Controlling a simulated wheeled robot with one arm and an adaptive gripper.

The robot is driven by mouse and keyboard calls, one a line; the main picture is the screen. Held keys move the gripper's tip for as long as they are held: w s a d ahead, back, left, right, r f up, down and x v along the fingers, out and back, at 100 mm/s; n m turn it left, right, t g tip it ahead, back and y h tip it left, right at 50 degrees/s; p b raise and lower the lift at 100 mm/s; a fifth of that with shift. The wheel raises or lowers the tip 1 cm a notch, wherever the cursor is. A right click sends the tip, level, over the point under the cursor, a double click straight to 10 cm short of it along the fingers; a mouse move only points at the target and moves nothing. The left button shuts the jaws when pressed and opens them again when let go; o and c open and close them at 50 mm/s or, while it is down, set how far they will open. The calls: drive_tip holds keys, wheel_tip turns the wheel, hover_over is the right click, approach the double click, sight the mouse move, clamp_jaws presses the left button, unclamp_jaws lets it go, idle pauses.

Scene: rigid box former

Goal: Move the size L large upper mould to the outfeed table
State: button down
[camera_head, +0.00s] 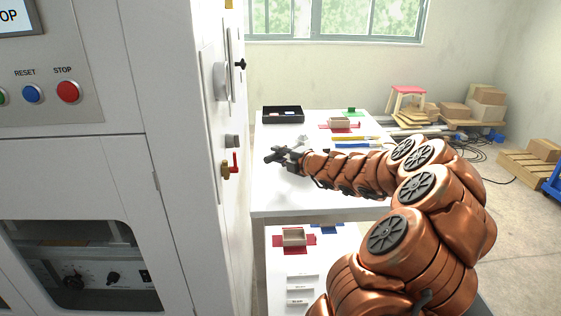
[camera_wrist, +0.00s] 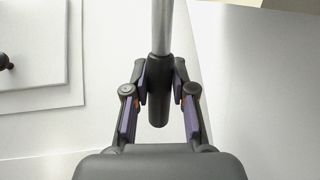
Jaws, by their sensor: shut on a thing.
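My gripper (camera_head: 281,156) reaches out over the large white table (camera_head: 280,195), beside the machine's side wall. In the wrist view, my gripper (camera_wrist: 158,95) is shut on a dark, rounded grip (camera_wrist: 158,112) at the end of a grey metal rod (camera_wrist: 162,25). What the rod belongs to is out of that view. I cannot make out any piece as the size L large upper mould, and no table is legibly marked as the outfeed table.
The white machine (camera_head: 175,130) with buttons stands close on the left. A black tray (camera_head: 282,114) and a beige box on a red sheet (camera_head: 340,124) lie at the table's back. A nearer white table holds another beige box (camera_head: 293,237). Cartons (camera_head: 486,100) stand back right.

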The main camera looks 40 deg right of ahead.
drive_tip(key=shift+f, duration=0.75)
drive_tip(key=c, duration=1)
unclamp_jaws()
drive_tip(key=shift+s, duration=0.15)
drive_tip(key=s, duration=0.3)
drive_tip(key=s+r, duration=0.1)
drive_tip(key=s, duration=0.5)
drive_tip(key=shift+s+d+r, duration=0.2)
drive_tip(key=shift+s+r, duration=0.05)
drive_tip(key=shift+r, duration=0.15)
drive_tip(key=shift+s+a+r, duration=0.1)
drive_tip(key=shift+s+r, duration=0.05)
drive_tip(key=shift+s, duration=0.9)
